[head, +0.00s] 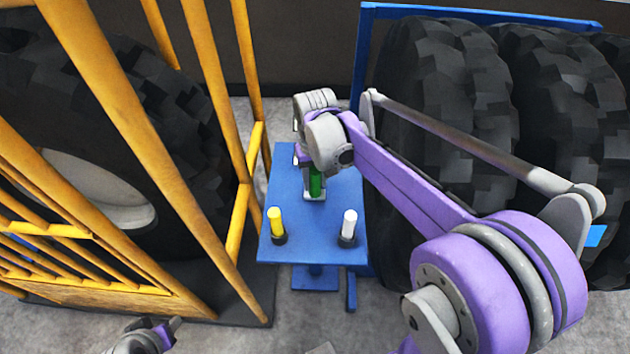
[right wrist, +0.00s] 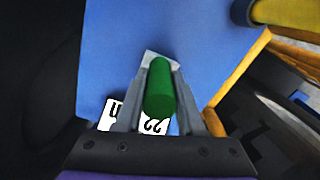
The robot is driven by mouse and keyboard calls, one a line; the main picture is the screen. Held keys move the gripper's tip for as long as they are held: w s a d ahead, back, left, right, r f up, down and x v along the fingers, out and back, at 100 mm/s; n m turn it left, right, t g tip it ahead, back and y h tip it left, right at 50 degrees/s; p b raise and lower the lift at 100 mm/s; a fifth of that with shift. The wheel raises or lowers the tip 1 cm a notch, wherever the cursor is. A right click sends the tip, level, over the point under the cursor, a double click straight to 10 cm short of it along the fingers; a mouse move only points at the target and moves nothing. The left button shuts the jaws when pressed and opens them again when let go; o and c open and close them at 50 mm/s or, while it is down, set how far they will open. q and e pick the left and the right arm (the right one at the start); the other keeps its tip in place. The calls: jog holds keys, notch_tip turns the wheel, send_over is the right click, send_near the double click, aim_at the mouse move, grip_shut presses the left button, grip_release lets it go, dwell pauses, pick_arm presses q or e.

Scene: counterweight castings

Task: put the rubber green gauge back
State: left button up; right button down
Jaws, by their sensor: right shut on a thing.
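The green gauge (head: 316,185) is a short green cylinder held upright over the middle of the blue table in the head view. My right gripper (head: 313,190) is shut on it. In the right wrist view the green gauge (right wrist: 160,92) sits between the two grey fingers. A white label (right wrist: 153,126) with dark print lies below the fingers on the blue surface. Whether the gauge's lower end touches anything is hidden. My left gripper (head: 148,337) shows only partly at the bottom left edge, away from the table.
The small blue table (head: 325,232) bears a yellow gauge (head: 275,220) and a white gauge (head: 349,223), each upright in a dark base near the front edge. A yellow cage (head: 130,130) stands to the left, and large black tyres (head: 440,90) in a blue rack to the right.

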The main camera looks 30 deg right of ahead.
jog(key=shift+w+f, duration=0.1)
jog(key=shift+f, duration=0.25)
jog(key=shift+f, duration=0.1)
jog(key=c, duration=0.5)
grip_release()
jog(key=shift+r, duration=0.45)
notch_tip(320, 180, up, 12)
jog(key=shift+f+p, duration=0.25)
jog(key=shift+p, duration=0.2)
